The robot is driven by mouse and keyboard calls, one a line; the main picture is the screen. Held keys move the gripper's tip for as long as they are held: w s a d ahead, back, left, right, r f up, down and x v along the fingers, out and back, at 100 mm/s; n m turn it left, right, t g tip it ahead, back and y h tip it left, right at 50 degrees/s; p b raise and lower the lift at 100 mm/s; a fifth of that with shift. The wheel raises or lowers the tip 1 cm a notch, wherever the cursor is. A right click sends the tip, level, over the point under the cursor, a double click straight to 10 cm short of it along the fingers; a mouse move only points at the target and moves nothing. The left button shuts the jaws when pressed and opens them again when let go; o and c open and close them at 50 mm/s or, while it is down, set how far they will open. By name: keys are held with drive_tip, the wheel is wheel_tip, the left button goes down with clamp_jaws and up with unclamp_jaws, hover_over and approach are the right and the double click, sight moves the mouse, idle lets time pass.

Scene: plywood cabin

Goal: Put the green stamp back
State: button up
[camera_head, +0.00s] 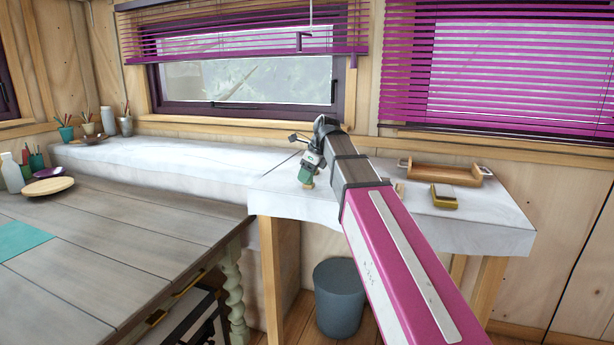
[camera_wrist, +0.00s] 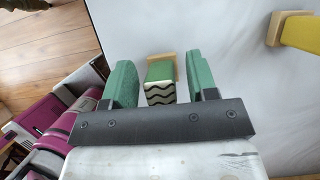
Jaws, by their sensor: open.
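The green stamp (camera_wrist: 160,72) shows in the wrist view, with a green top, a side patterned with dark wavy lines and a light wooden part at its far end. It is over the white surface; whether it rests on it I cannot tell. My gripper (camera_wrist: 161,84) is open, with one green finger on each side of the stamp and a visible gap on both sides. In the head view my gripper (camera_head: 307,170) is at the left part of the white side table (camera_head: 490,228). The stamp cannot be told apart from the fingers there.
A wooden tray (camera_head: 440,174) and a yellow-edged dark pad (camera_head: 445,197) are on the side table's right. A yellow piece with a wooden end (camera_wrist: 303,32) is at the wrist view's upper right. A grey bin (camera_head: 339,300) stands below. The white ledge (camera_head: 170,160) is mostly clear.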

drive_tip(key=v, duration=1.2)
